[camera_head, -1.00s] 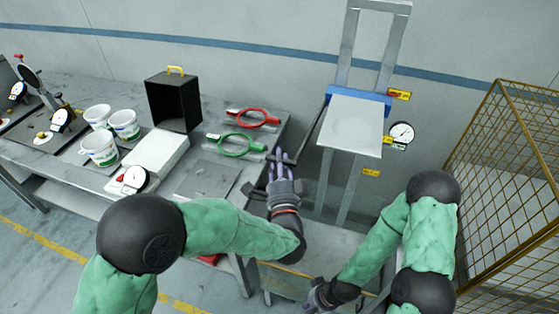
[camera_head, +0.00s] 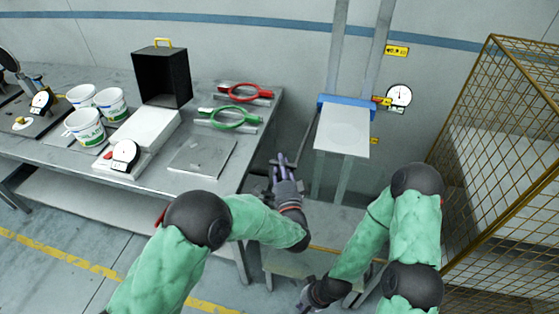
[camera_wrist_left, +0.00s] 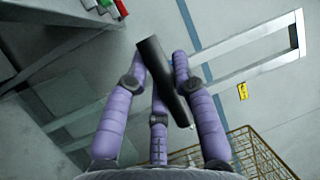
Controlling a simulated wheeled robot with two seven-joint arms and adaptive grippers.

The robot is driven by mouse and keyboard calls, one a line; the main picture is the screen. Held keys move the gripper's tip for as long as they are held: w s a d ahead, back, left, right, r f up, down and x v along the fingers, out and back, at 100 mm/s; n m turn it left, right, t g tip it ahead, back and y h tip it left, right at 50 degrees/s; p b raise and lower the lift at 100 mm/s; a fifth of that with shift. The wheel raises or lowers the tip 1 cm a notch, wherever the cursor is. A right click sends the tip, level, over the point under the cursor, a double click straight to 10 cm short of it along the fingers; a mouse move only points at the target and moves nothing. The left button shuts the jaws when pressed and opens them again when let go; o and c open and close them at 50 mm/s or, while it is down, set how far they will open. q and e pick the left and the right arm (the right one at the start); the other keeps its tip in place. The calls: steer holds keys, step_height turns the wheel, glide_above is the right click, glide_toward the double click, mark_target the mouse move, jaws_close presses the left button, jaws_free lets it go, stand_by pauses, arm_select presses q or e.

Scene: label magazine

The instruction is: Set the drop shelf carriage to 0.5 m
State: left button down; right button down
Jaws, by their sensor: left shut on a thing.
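The drop shelf carriage is a blue crossbar (camera_head: 346,106) with a white plate (camera_head: 342,134), on two upright grey rails (camera_head: 378,45) against the wall. It stands level with the round gauge (camera_head: 398,96), below the upper yellow label (camera_head: 397,50). The gauge needle looks near upright; its figures are too small to read. My left gripper (camera_head: 280,164) is left of and below the plate, shut on a dark bar. The dark bar (camera_wrist_left: 165,80) crosses between its purple fingers in the left wrist view. My right gripper (camera_head: 308,299) is low in the view; its fingers are unclear.
A grey bench (camera_head: 60,152) at left holds a black box (camera_head: 162,78), white buckets (camera_head: 84,127), a dial scale (camera_head: 124,156) and red and green ring-shaped tools (camera_head: 233,118). A yellow wire cage (camera_head: 500,150) bounds the right side. A low bench stands beneath my arms.

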arm_select(q)
step_height(320, 180, down, 20)
steer(key=b, duration=1)
steer(key=shift+f, duration=0.25)
steer(key=c, duration=1)
jaws_free()
steer(key=shift+r, duration=0.1)
steer(key=v, duration=1.2)
